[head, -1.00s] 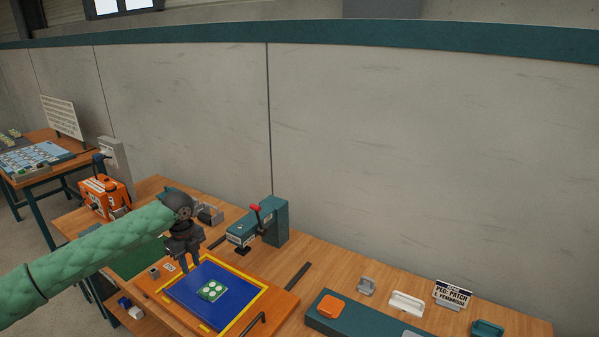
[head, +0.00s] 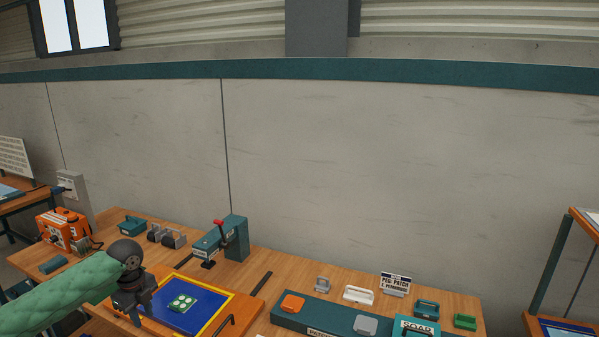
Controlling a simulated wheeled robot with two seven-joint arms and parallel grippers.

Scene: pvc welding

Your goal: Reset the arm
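My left gripper (head: 137,313) is at the lower left in the head view, at the end of my green-sleeved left arm. It points down over the left edge of the blue board with the yellow border (head: 208,306). Its fingertips are small and dark, so I cannot tell how far apart they are. A green patch with pale round dots (head: 182,302) lies on the blue board, to the right of the gripper and apart from it. My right arm and gripper are not in view.
A teal press with a red knob (head: 235,239) stands behind the board. An orange machine (head: 62,230) is at the far left. A teal rack (head: 301,320) with coloured blocks and a sign (head: 395,283) are at right. A shelf (head: 556,262) stands at the far right.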

